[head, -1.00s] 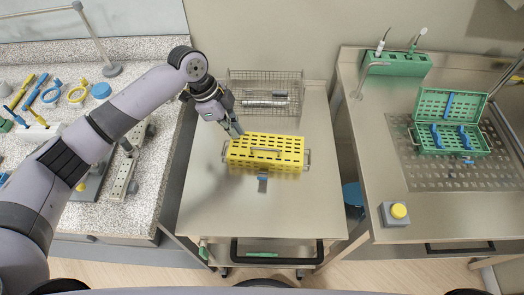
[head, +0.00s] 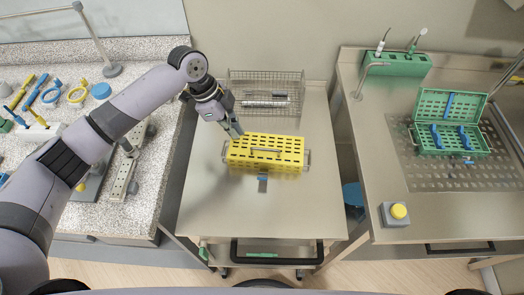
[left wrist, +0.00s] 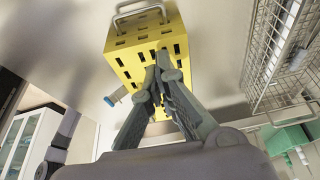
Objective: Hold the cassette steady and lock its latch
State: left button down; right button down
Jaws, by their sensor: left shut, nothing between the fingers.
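The yellow slotted cassette (head: 292,153) lies closed on the steel cart top, with a wire handle at each end and one on its lid. Its latch (head: 262,184), grey with a blue part, sticks out at the front side; whether it is locked I cannot tell. It also shows in the left wrist view (left wrist: 116,96). My left gripper (head: 236,132) is shut and empty at the cassette's back left corner. In the left wrist view its fingertips (left wrist: 162,62) overlap the yellow cassette (left wrist: 122,46); contact is unclear. My right gripper is not in view.
A wire basket (head: 292,82) stands behind the cassette on the cart (head: 210,205). The right bench holds an open green cassette (head: 424,140) and a yellow button (head: 398,211). The left counter carries tools. The cart's front area is clear.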

pick_arm(q)
jog(key=shift+f, duration=0.9)
dwell(0.3)
